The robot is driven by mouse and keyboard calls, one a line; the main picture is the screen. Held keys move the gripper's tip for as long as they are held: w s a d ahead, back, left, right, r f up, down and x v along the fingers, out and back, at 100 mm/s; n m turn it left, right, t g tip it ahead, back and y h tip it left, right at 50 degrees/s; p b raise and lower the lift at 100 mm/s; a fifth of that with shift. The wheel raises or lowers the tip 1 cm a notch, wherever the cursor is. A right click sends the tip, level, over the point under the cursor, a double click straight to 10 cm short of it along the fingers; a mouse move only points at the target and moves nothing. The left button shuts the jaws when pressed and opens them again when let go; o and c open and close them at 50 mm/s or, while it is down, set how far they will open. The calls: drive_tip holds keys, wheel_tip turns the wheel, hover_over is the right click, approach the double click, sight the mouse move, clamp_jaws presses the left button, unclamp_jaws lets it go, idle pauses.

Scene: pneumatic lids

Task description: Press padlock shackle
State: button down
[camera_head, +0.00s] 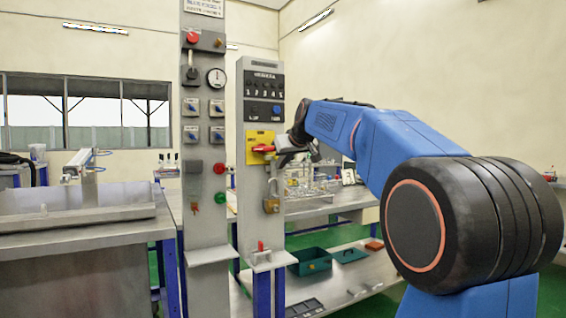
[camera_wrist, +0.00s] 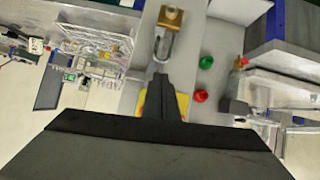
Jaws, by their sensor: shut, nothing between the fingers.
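The padlock (camera_head: 271,205) has a brass body and hangs on the front of the right grey column, below a yellow plate (camera_head: 258,140) with a red handle. Its long metal shackle (camera_head: 272,187) extends upward from the body. In the wrist view, which looks upside down, the brass padlock body (camera_wrist: 171,17) is at the top and the shackle (camera_wrist: 163,44) reaches toward my fingertips. My gripper (camera_head: 277,152) is shut and empty, in front of the column beside the red handle and above the shackle. In the wrist view my gripper (camera_wrist: 161,80) covers part of the yellow plate. Contact with the shackle cannot be told.
A left grey column (camera_head: 205,235) carries a gauge, switches, a red button (camera_head: 219,168) and a green button (camera_head: 220,198). A small red lever (camera_head: 261,246) stands below the padlock. A bench with glassware (camera_head: 315,205) is behind, with a green box (camera_head: 311,261) underneath.

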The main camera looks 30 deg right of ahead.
drive_tip(key=x, duration=0.6)
drive_tip(key=shift+w, duration=0.15)
drive_tip(key=shift+f, duration=0.15)
drive_tip(key=shift+f, duration=1.05)
